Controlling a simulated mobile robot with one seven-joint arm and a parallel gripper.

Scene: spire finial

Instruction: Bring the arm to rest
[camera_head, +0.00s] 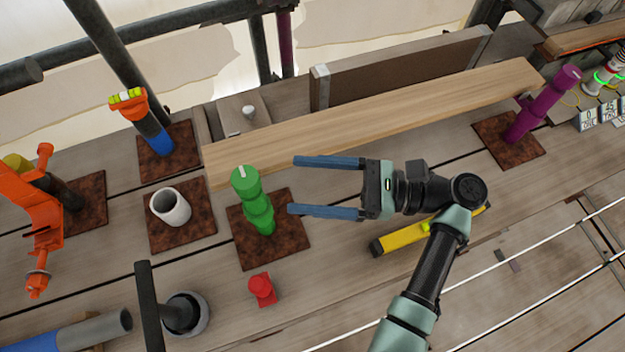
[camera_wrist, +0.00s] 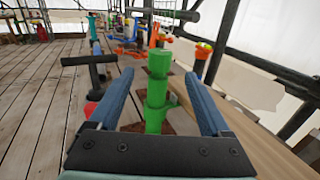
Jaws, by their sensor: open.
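My gripper (camera_head: 326,187) is open, with its two blue fingers pointing left in the head view. The fingers also show in the wrist view (camera_wrist: 158,95), spread to either side with nothing held between them. A green stacked post (camera_head: 257,205) stands upright on a brown square plate (camera_head: 291,235), just left of the fingertips. In the wrist view the green post (camera_wrist: 156,95) appears ahead, in line with the gap between the fingers. The fingertips look apart from the post, though the exact distance is hard to tell. My arm reaches up from the lower right.
A yellow level (camera_head: 402,238) lies below my gripper. A red piece (camera_head: 262,289), a white cup (camera_head: 170,207) and a T-handled tool (camera_head: 148,300) stand to the left. A long plank (camera_head: 400,115) runs behind. A purple post (camera_head: 525,120) stands at right. Bare boards lie at lower right.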

